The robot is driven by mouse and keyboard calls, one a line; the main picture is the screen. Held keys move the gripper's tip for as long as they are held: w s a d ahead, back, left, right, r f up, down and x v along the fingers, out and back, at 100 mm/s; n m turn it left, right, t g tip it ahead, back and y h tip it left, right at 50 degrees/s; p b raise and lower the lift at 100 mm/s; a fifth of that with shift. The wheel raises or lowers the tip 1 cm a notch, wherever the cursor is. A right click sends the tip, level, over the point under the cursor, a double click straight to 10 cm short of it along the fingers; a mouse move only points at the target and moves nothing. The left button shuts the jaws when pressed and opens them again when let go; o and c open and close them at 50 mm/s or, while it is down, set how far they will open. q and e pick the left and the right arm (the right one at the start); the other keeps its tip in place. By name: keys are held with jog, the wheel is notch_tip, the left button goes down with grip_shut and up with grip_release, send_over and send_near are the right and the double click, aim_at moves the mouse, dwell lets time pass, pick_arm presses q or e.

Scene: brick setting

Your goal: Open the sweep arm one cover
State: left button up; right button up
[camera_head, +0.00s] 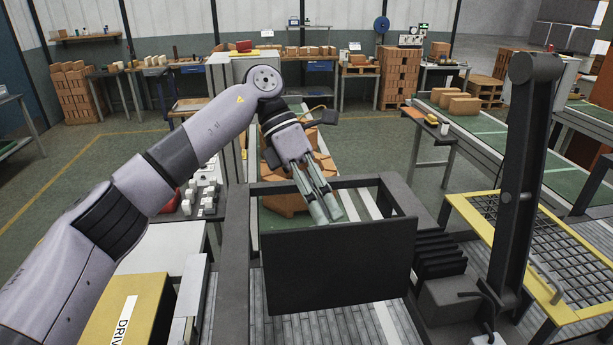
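A flat dark panel (338,268), which looks like the cover, stands steeply tilted in the dark machine frame (236,262) at the lower middle. I cannot tell for certain that it is the sweep arm one cover. My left gripper (329,218) reaches in from the left, fingers pointing down and right. Its fingertips are by the panel's top edge; I cannot tell whether they touch it. The two fingers lie close together, and nothing is visibly held. The panel hides what is directly behind it. My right gripper is not in view.
A tall dark post (522,170) rises at the right of the frame. Beyond it are a yellow-edged grid (550,235) and a green conveyor (570,180). A yellow box (128,308) is at the lower left. Bricks (285,203) lie behind the panel.

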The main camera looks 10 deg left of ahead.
pick_arm(q)
jog(key=v, duration=0.9)
jog(key=shift+a+r, duration=0.2)
jog(key=shift+r, duration=0.05)
